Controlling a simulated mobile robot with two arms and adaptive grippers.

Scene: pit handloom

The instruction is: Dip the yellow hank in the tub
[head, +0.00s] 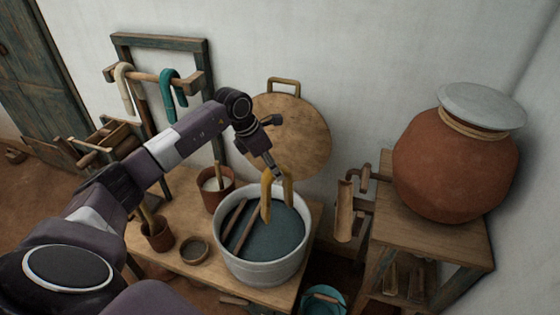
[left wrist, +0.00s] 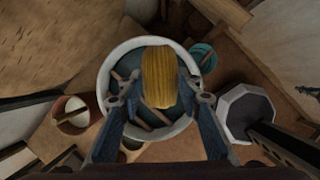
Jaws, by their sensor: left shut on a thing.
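The yellow hank (head: 267,197) hangs from my left gripper (head: 273,172), which is shut on it; the hank also fills the space between the fingers in the left wrist view (left wrist: 159,80). The white-rimmed tub (head: 262,270) stands on the low wooden table, holding dark blue-grey liquid (head: 275,235). The hank hangs over the tub's opening; I cannot tell whether its lower end touches the liquid. Two brown sticks (head: 238,228) lie across the tub on its left side. My right gripper is not in view.
A reddish pot with white contents (head: 217,190), a small bowl (head: 195,249) and a cup with a tool (head: 158,236) stand left of the tub. A round wooden lid (head: 300,135) leans on the wall behind. A rack (head: 160,76) holds cream and teal hanks. A large clay jar (head: 450,170) stands right.

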